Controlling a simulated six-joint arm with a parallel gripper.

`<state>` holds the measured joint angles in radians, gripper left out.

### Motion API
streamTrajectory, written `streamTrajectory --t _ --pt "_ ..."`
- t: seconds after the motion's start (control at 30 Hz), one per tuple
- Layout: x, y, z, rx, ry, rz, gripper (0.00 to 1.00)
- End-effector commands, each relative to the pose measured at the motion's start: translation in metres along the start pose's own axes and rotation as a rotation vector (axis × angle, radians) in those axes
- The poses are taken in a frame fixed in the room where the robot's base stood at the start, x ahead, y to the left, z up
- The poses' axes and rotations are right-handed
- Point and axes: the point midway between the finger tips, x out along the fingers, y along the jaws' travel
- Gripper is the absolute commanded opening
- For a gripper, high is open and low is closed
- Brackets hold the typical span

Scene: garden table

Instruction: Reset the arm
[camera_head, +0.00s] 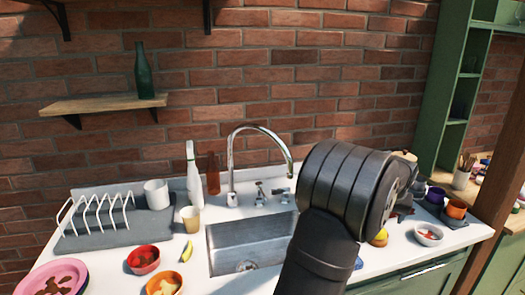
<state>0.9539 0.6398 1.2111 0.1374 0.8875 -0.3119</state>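My arm rises from the bottom edge, right of centre, as a dark link with a thick ribbed black joint. It stands in front of the counter (210,278) and covers part of it to the right of the sink (245,238). I cannot make out my gripper or its fingers. A small dark shape shows just right of the joint, but I cannot tell what it is.
A tall curved faucet (231,165) stands behind the sink. Left are a dish rack (95,216), white mug (157,193), white bottle (192,172), tan cup (191,219), red bowl (143,260), orange bowl (163,285) and pink plates (52,277). Right are a white bowl (429,236) and orange cup (456,209).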

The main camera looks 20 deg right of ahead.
Motion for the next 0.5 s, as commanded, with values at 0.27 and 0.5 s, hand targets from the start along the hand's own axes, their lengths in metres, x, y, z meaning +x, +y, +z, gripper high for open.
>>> streamTrajectory --t 0.27,0.5 --pt "0.058 0.0 0.001 0.0 -0.001 0.0 0.71" --pt "0.1 -0.001 0.002 -0.001 0.0 0.0 0.71"
